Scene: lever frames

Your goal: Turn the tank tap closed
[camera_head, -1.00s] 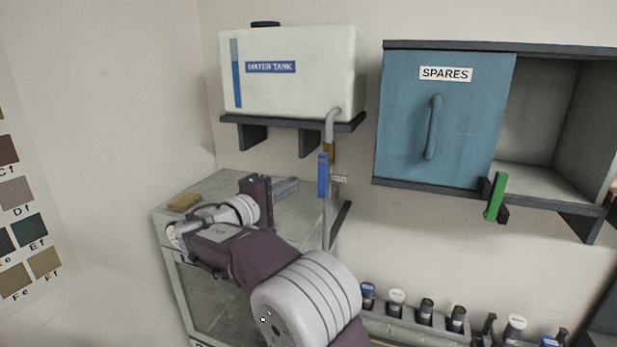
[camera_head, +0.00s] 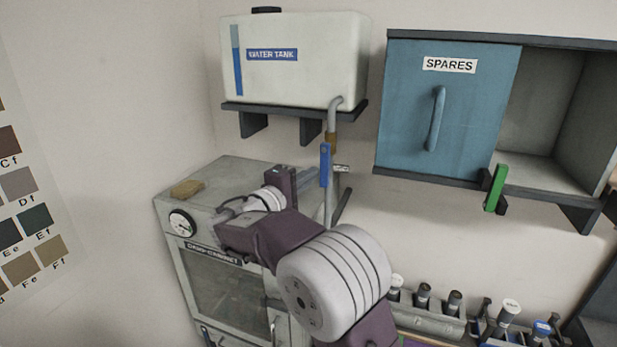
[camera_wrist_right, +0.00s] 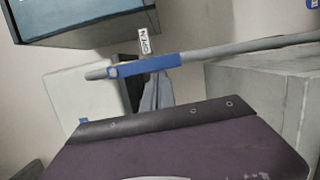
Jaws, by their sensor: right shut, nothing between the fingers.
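The white water tank (camera_head: 300,85) stands on a dark wall shelf. A grey pipe (camera_head: 334,114) comes down from it past a brass fitting. The tap's blue lever (camera_head: 325,166) stands upright along the pipe in the head view. In the wrist view the blue lever (camera_wrist_right: 150,66) also runs along the pipe. My right gripper (camera_head: 312,177) is shut and empty, just left of the lever's lower part. Its fingers (camera_wrist_right: 156,92) show close to the lever in the wrist view; I cannot tell whether they touch. My left gripper is out of view.
A grey cabinet (camera_head: 225,290) with a gauge (camera_head: 181,223) stands below the tank, a tan block (camera_head: 187,189) on top. A blue SPARES door (camera_head: 445,110) and a green handle (camera_head: 495,188) are to the right. Several bottles sit lower right.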

